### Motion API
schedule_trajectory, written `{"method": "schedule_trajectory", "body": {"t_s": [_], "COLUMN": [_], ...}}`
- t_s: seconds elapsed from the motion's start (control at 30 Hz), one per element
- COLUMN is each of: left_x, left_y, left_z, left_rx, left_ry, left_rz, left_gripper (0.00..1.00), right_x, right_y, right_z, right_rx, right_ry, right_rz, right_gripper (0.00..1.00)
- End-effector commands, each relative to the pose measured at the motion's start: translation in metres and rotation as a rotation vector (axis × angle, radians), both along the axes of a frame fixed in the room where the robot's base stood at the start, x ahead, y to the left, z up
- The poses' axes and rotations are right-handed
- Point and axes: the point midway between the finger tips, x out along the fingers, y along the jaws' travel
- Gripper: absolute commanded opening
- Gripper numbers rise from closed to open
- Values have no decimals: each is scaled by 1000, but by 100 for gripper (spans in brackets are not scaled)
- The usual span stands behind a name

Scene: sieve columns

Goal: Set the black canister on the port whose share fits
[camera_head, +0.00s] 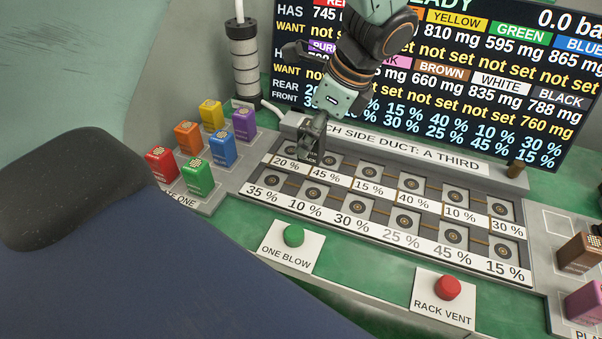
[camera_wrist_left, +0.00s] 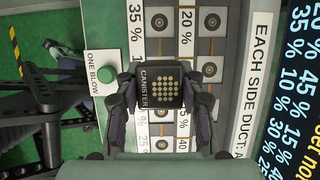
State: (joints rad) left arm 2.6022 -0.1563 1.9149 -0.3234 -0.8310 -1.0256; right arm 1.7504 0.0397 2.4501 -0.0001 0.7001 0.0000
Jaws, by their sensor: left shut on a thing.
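My left gripper (camera_head: 313,138) is shut on the black canister (camera_head: 308,157) over the left part of the port rack (camera_head: 235,190). In the left wrist view, the canister (camera_wrist_left: 160,87) sits between the fingers (camera_wrist_left: 160,100), its dotted top and CANISTER label showing. It hides part of the rack; whether it touches a port cannot be told. Rear labels read 20, 45, 15, 40, 10, 30 %; front labels read 35, 10, 30, 25, 45, 15 %. The screen (camera_head: 450,70) shows BLACK with 788 mg, wanting 760 mg. My right gripper is not in view.
Several coloured canisters, such as the green one (camera_head: 198,177), stand at left. Brown (camera_head: 579,254) and pink (camera_head: 585,303) ones stand at right. A green ONE BLOW button (camera_head: 294,235) and red RACK VENT button (camera_head: 447,288) lie in front. A sign reads EACH SIDE DUCT: A THIRD.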

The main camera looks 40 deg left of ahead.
Motion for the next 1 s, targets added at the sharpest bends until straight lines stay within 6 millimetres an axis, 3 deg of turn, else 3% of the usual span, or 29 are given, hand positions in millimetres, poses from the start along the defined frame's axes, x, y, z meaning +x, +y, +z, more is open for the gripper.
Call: {"method": "schedule_trajectory", "body": {"t_s": [0.27, 0.63, 1.0], "left_x": [0, 0, 0], "left_y": [-4, -3, -1], "left_z": [-50, -92, -97], "left_rx": [2, 1, 0], "left_ry": [2, 2, 1], "left_rz": [-1, -1, 0], "left_gripper": [2, 2, 2], "right_x": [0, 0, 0], "right_y": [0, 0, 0], "right_z": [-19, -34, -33], "right_rx": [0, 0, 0], "right_ry": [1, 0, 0], "right_rz": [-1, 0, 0], "right_gripper": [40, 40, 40]}}
